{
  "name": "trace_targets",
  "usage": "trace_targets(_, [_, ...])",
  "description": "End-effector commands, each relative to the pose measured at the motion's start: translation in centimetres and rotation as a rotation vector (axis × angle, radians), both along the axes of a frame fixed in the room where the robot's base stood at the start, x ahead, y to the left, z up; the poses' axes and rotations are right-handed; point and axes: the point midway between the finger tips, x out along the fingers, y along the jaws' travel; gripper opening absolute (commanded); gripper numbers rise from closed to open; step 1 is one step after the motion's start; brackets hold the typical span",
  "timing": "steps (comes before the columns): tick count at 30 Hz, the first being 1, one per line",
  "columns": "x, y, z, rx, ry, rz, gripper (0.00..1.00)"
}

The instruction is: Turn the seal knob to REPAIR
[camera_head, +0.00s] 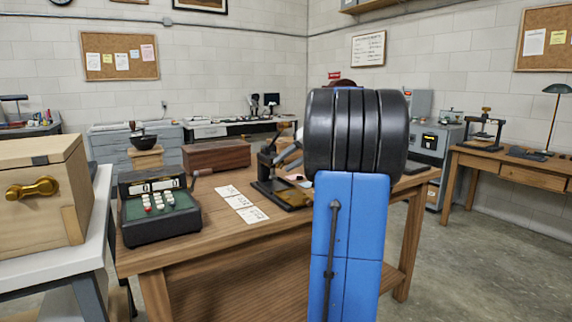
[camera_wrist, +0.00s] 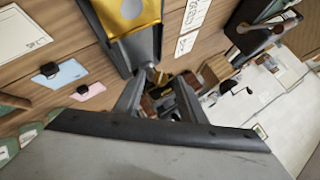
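A dark seal press (camera_head: 266,172) with a lever and a brass-coloured base plate stands on the wooden table. In the wrist view a grey frame with a brass-coloured plate (camera_wrist: 128,12) shows at the top, beyond my left finger; it looks like part of this press. I cannot make out the seal knob or a REPAIR mark in either view. My gripper (camera_wrist: 160,80) is open, its two fingers apart with nothing held between them. In the head view my arm hides most of the gripper and the right side of the press.
On the wooden table (camera_head: 190,256) are a keyed machine (camera_head: 158,207), white cards (camera_head: 239,202) and a brown box (camera_head: 216,155). A wooden case (camera_head: 40,195) with a brass handle stands at left. Free floor (camera_head: 480,250) shows at right.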

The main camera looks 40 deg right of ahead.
Motion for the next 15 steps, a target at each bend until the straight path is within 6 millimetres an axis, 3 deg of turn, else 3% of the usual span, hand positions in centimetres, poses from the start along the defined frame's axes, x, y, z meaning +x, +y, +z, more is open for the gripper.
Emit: trace_targets(15, [-7.1, -2.0, 5.6, -0.003, -0.001, -0.004, 0.37])
